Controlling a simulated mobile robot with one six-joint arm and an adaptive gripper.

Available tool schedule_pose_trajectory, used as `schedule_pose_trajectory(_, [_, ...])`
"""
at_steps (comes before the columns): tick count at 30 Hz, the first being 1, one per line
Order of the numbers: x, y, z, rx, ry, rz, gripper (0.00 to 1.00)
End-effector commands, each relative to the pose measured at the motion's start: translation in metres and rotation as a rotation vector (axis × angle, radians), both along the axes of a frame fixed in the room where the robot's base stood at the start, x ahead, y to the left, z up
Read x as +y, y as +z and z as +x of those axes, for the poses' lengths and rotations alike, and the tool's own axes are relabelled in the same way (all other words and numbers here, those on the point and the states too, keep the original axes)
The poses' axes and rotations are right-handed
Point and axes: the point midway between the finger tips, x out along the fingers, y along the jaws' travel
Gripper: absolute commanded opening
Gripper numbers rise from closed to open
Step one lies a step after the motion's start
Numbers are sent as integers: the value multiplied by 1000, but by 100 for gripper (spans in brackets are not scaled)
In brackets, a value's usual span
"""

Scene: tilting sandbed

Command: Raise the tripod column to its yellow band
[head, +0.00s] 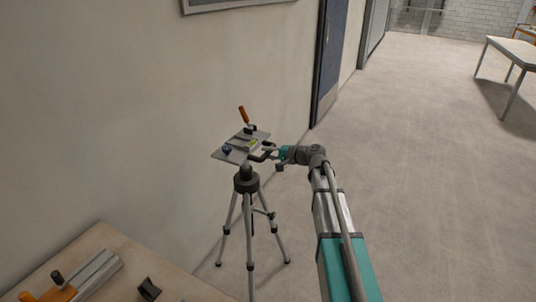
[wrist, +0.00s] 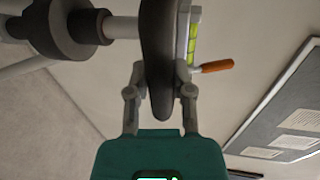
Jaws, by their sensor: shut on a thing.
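The tripod (head: 246,180) stands on the floor beside the wall with its legs spread. A tilted flat plate (head: 228,153) sits on top and carries an orange-handled lever (head: 243,115). My gripper (head: 268,152) is at the right side of the tripod's head. In the wrist view my gripper (wrist: 162,88) is shut on the dark rounded head part (wrist: 158,45). The pale column (wrist: 122,27) shows as a short length between that part and the black collar (wrist: 75,28). I see no yellow band on it. The orange lever (wrist: 215,67) and a yellow-green level (wrist: 194,35) also show.
A wooden bench (head: 95,240) with an orange tool and dark pieces lies at the lower left. The wall is close behind the tripod, with a blue door (head: 330,50) beyond. Open floor (head: 430,180) lies to the right, with a table (head: 515,52) far off.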

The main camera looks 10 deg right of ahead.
Motion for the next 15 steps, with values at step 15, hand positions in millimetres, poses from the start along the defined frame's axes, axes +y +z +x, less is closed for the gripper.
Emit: schedule_pose_trajectory(15, [-1,54,4,-3,-8,10,0])
